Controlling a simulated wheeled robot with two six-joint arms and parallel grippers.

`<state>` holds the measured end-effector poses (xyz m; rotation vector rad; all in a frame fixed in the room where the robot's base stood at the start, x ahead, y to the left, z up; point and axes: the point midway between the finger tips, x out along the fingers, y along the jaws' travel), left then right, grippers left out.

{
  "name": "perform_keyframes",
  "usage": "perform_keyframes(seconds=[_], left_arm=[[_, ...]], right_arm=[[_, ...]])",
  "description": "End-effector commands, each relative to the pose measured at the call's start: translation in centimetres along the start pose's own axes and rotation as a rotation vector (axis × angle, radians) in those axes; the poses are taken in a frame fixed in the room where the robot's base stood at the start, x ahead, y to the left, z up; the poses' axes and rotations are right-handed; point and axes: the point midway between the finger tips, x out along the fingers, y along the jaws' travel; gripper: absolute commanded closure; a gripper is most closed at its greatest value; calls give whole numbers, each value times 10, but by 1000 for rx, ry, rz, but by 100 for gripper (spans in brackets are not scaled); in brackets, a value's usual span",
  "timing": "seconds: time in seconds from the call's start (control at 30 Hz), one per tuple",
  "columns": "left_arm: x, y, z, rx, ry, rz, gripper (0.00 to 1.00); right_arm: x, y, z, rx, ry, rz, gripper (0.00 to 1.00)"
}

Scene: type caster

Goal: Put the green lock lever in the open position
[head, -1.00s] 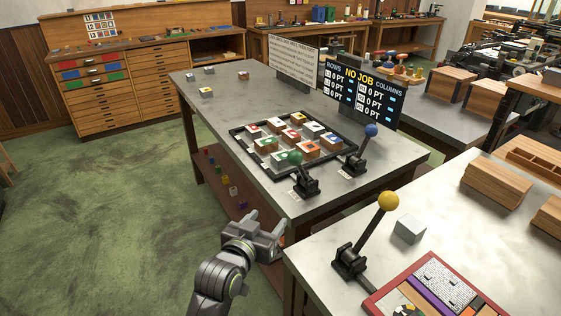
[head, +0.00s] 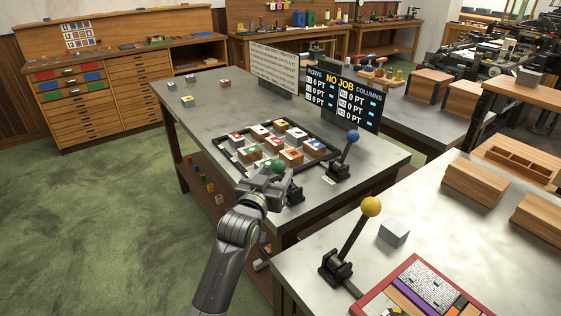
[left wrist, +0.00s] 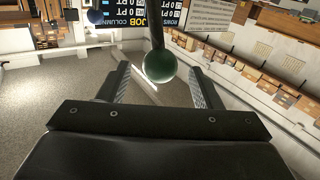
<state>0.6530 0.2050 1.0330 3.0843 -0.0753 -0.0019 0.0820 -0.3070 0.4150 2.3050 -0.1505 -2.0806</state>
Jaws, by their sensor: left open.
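The green lock lever's ball (head: 278,167) shows just above my left gripper (head: 268,183) in the head view. Its black base (head: 295,195) is at the front edge of the grey table (head: 205,112), partly hidden by the gripper. In the left wrist view the green ball (left wrist: 160,66) is at the centre, with the dark shaft running to the top of the picture. The two fingers of my left gripper (left wrist: 160,88) stand apart, one on each side of the ball, with gaps to it. My right gripper is not in view.
A blue-knobbed lever (head: 350,137) stands to the right on the same table. A framed tray (head: 325,138) of coloured blocks lies behind the green lever. A yellow-knobbed lever (head: 371,207) and a grey block (head: 394,233) are on the nearer table.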

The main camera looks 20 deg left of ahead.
Motion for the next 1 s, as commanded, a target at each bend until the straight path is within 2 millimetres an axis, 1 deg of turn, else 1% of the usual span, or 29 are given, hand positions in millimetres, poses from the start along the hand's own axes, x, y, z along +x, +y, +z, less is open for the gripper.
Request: perform_keyframes(seconds=[0.03, 0.1, 0.2, 0.33, 0.5, 0.8, 0.83, 1.0], left_arm=[[9, 0, -2, 1, 1, 1, 41], [20, 0, -1, 2, -1, 0, 41], [33, 0, -1, 2, 0, 0, 41], [46, 0, -1, 1, 1, 0, 41], [55, 0, 0, 0, -1, 0, 41], [56, 0, 0, 0, 0, 0, 41], [56, 0, 0, 0, 0, 0, 43], [56, 0, 0, 0, 0, 0, 65]], right_arm=[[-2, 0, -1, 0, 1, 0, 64], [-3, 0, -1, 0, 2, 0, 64], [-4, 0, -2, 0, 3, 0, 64], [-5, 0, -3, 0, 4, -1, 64], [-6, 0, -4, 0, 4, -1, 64], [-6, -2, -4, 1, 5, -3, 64], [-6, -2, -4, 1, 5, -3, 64], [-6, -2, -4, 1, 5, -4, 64]])
